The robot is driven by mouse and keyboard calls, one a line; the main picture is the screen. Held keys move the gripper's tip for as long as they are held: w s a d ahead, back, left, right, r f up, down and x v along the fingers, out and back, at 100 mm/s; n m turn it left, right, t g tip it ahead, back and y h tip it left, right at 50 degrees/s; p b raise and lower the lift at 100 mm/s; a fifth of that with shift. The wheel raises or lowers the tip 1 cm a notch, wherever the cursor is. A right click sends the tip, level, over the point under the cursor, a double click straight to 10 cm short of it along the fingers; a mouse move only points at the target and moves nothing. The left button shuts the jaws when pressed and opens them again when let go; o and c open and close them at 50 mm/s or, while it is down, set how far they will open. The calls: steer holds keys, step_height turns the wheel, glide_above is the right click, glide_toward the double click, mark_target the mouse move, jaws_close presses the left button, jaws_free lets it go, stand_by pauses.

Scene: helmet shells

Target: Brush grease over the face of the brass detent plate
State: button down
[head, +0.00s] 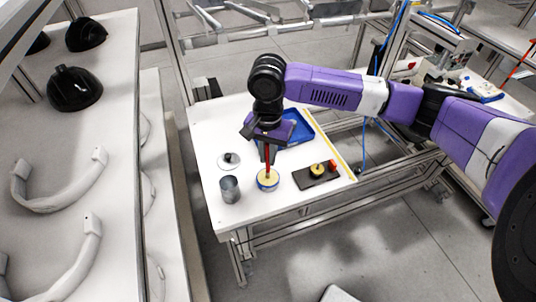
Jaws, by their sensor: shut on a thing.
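My gripper (266,152) is shut on a thin red-handled brush (267,164), held about upright. The brush's lower end is at a small blue-rimmed pot (267,185) with pale yellow contents, which look like grease. The bristles are not visible, and I cannot tell how deep they reach. The brass detent plate (317,169) appears as a small round yellow piece on a dark rectangular base (310,181), to the right of the pot. A small red part (333,164) sits at the base's right end. The plate's face is too small to read.
A white table (209,136) carries these things. A grey metal cup (230,190) stands left of the pot, with a round pale lid with a dark knob (229,160) behind it. A blue tray (301,127) lies behind my gripper. Black helmet shells (74,89) sit on the left shelf.

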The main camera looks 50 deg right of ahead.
steer(key=shift+f, duration=0.1)
step_height(320, 180, up, 7)
steer(key=p, duration=0.7)
steer(key=shift+p, duration=0.3)
stand_by(0.9)
